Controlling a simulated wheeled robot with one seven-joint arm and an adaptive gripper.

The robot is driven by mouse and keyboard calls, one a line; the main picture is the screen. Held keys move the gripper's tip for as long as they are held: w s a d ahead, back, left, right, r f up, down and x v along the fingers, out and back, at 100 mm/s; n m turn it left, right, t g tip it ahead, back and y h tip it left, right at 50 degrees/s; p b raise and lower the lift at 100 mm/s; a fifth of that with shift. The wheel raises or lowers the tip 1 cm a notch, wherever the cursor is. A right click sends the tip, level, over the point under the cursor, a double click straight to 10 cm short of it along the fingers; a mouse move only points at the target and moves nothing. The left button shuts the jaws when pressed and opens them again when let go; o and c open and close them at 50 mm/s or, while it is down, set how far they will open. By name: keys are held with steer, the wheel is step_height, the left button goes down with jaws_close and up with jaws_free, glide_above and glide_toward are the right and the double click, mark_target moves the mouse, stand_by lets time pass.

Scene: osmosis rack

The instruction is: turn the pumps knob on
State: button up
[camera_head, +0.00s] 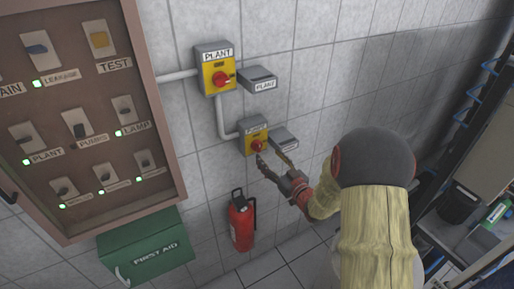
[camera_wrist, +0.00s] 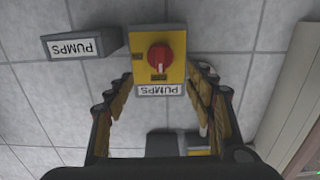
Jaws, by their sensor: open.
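The pumps switch is a yellow-faced box (camera_head: 248,132) on the tiled wall, with a red round knob (camera_head: 257,145). In the wrist view the picture is upside down; the red knob (camera_wrist: 160,57) shows a pale mark pointing down, and the PUMPS label (camera_wrist: 160,90) lies below it. My gripper (camera_head: 275,161) is close to the box at its lower right in the head view. In the wrist view my gripper's fingers (camera_wrist: 160,78) are spread open, one on each side of the yellow box, with nothing between them at the knob. I cannot tell whether they touch the box.
A second yellow switch box labelled PLANT (camera_head: 218,73) is above. A brown panel (camera_head: 150,95) with several switches and green lights hangs at left. Below are a green first aid box (camera_head: 145,246) and a red extinguisher (camera_head: 241,222). A shelf rack (camera_head: 440,243) stands at right.

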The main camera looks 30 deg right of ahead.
mark_target(260, 145)
steer(key=w, duration=0.8)
steer(key=shift+a+r, duration=0.2)
steer(key=shift+r, duration=0.2)
steer(key=shift+c, duration=1.2)
steer(key=shift+s, duration=0.1)
steer(key=c, duration=0.9)
steer(key=shift+c, duration=0.2)
